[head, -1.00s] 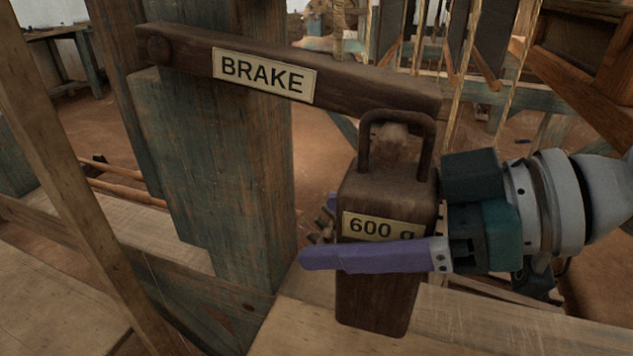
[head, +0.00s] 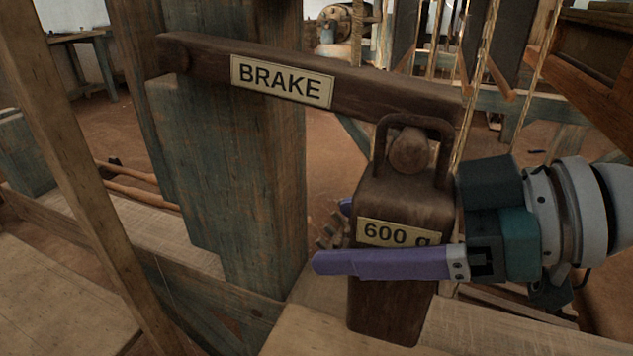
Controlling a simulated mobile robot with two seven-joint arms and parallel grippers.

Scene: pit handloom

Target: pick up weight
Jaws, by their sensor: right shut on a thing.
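The weight (head: 390,308) is a dark brown block with a rounded handle on top and a "600 g" label on its front. It is upright at the free end of the wooden brake lever (head: 380,88). Its handle loops around a round peg (head: 409,150) at that end. I cannot tell whether handle and peg touch. My right gripper (head: 335,236) comes in from the right, with one purple finger across the front of the weight below the label and the other mostly hidden behind it. It is shut on the weight's body. My left gripper is out of view.
A blue-grey post (head: 235,190) carries the lever, left of the weight. A slanted pole (head: 75,170) stands in the left foreground. A wooden beam (head: 500,335) runs below and right of the weight. Cords and loom frames stand behind.

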